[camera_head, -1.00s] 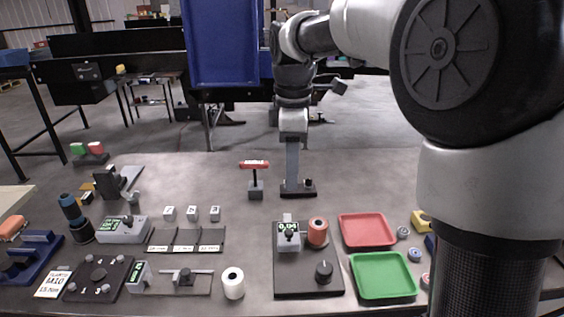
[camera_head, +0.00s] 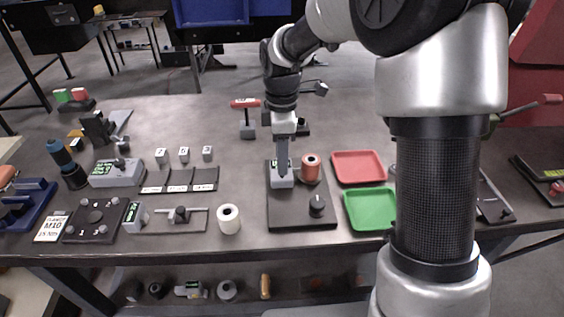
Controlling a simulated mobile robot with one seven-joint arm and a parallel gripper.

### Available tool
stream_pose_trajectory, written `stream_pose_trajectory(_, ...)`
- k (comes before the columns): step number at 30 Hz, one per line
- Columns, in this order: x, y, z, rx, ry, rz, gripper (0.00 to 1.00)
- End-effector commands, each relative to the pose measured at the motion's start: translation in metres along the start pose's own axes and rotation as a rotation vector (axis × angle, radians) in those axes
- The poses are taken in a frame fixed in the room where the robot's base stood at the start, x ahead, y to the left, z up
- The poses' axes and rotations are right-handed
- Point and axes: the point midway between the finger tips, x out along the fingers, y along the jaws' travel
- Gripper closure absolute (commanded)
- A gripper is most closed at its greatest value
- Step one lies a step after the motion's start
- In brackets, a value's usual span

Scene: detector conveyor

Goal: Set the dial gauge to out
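A black base plate (camera_head: 290,220) lies near the table's front edge. It bears a grey block with a small green-lit display (camera_head: 281,181), an orange-brown spool-like cylinder (camera_head: 311,167) and a black round knob (camera_head: 317,205). The block with the display may be the dial gauge; its setting is too small to read. My gripper (camera_head: 283,168) points straight down over that block and hides part of it. I cannot tell whether it touches the block. The gap between its fingers does not show.
Right of the plate lie a red tray (camera_head: 358,167) and a green tray (camera_head: 371,209). A white roll (camera_head: 229,219) stands to the left. Behind my gripper are a red-topped T-shaped tool (camera_head: 246,116) and a small dark stand (camera_head: 303,128). Bare table (camera_head: 190,120) lies to the back left.

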Motion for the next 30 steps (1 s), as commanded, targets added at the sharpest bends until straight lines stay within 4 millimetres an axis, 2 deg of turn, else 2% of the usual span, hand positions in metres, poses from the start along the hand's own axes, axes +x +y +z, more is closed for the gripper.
stream_pose_trajectory(3, 0.013, 0.0, 0.0, 0.0, 0.0, -0.002, 0.63)
stream_pose_trajectory(6, 0.018, 0.0, 0.0, 0.001, 0.0, -0.001, 0.63)
stream_pose_trajectory(14, 0.019, 0.0, 0.0, 0.001, 0.0, 0.0, 0.63)
stream_pose_trajectory(15, 0.019, 0.0, 0.0, 0.001, 0.0, 0.0, 0.65)
stream_pose_trajectory(21, 0.019, 0.0, 0.0, 0.001, 0.0, 0.0, 0.99)
stream_pose_trajectory(30, 0.019, 0.0, -0.001, 0.008, 0.0, 0.0, 1.0)
